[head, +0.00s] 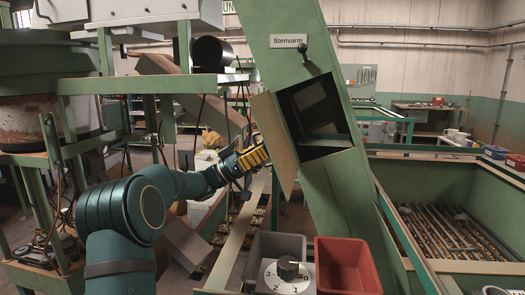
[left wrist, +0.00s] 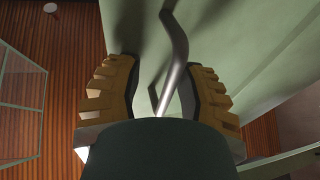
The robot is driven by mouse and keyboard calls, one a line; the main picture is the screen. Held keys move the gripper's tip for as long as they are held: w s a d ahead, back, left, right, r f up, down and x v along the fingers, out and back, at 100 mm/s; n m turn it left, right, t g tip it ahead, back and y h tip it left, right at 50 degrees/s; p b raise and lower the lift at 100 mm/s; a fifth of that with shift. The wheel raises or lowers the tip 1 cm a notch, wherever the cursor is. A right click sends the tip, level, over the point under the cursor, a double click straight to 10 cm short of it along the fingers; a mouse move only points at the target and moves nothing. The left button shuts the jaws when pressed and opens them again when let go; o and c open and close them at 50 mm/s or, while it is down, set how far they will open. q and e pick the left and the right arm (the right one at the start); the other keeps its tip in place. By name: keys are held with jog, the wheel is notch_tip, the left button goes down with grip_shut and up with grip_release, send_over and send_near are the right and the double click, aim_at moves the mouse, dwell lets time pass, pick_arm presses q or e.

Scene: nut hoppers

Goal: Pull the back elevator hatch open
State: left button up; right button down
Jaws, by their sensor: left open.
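The green elevator column (head: 325,200) leans up through the middle of the head view, with a dark opening (head: 318,115) in its face. The hatch (head: 274,140), a panel with a tan inner side, stands swung out at the left edge of this opening. My left gripper (head: 260,154), with yellow fingers, is at the hatch's outer left side. In the left wrist view, its two fingers are apart on either side of a bent grey metal handle (left wrist: 179,45) in front of a pale green surface (left wrist: 240,45). I cannot tell whether a finger touches the handle. My right gripper is not in view.
A grey bin (head: 275,245), a red bin (head: 345,265) and a numbered dial (head: 288,276) are at the column's foot. A black knob (head: 303,48) is above the opening. A green hopper with a grate (head: 450,235) lies right, and a green frame (head: 150,84) stands left.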

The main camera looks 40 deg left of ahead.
pick_arm(q)
jog(key=v, duration=1.2)
